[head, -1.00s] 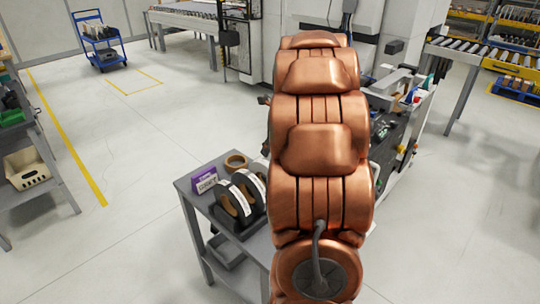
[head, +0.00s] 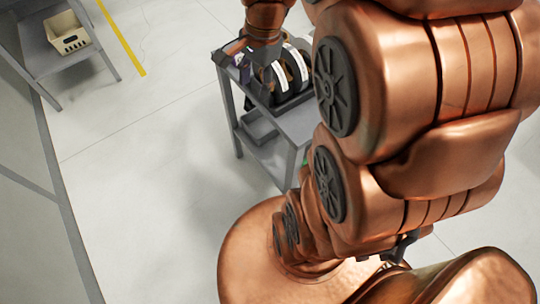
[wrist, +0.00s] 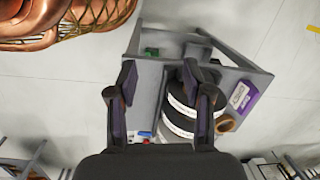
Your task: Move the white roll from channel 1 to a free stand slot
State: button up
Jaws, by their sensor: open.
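My gripper (head: 240,70) is over the left side of the grey cart in the head view. In the wrist view its two dark fingers (wrist: 160,75) are spread wide with nothing between their tips. Dark rolls (head: 289,70) with white labels stand upright in a black stand (head: 293,102) on the cart top. They show in the wrist view (wrist: 180,107) beside and partly behind the right finger. I cannot make out a plainly white roll or channel 1 in these views. Whether a stand slot is free is hidden.
The grey cart (head: 300,122) has a lower shelf with a grey bin (head: 260,130). A purple box (wrist: 242,95) and a brown ring (wrist: 225,123) lie by the rolls. A shelf with a cream crate (head: 67,36) stands upper left. The floor between is clear.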

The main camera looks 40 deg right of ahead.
jog(key=s+a+f+n+g, duration=0.1)
jog(key=s+a+n, duration=0.3)
jog(key=s+n, duration=0.4)
jog(key=s+a+f+n+g+h, duration=0.1)
jog(key=s+a+n, duration=0.3)
jog(key=s+n, duration=0.4)
jog(key=shift+s+a+f+g, duration=0.15)
jog(key=shift+f+g, duration=0.1)
jog(key=shift+g, duration=0.05)
